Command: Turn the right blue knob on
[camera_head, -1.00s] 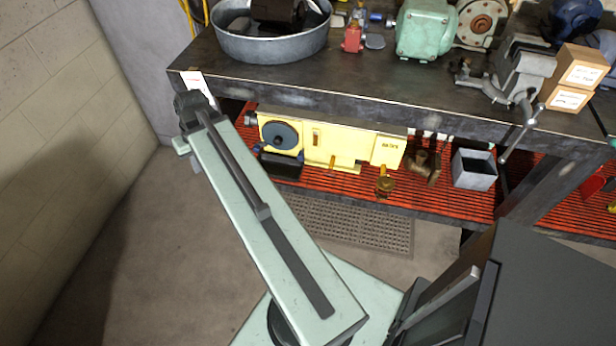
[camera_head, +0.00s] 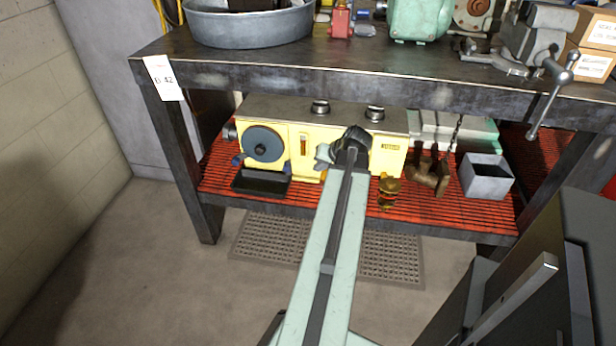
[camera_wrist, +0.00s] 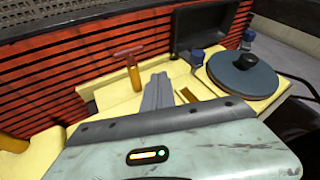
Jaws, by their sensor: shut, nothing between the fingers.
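The yellow machine (camera_head: 385,155) stands on the red slatted shelf under the bench. Its front carries a large dark blue disc (camera_head: 262,144). The right blue knob (camera_head: 288,166) is small and sits low beside the disc; it also shows in the wrist view (camera_wrist: 196,57). Another blue knob (camera_head: 238,160) sits on the disc's other side, also in the wrist view (camera_wrist: 248,38). How either knob is set is too small to tell. My gripper (camera_head: 325,152) is shut and empty in front of the machine, right of the right knob and apart from it. Its fingers show in the wrist view (camera_wrist: 162,92).
A black tray (camera_head: 260,184) lies below the disc. A red-handled valve (camera_wrist: 128,52) sticks out near my fingers. A brass fitting (camera_head: 389,190) and a grey box (camera_head: 486,177) stand to the right. The bench edge (camera_head: 350,86) overhangs the shelf.

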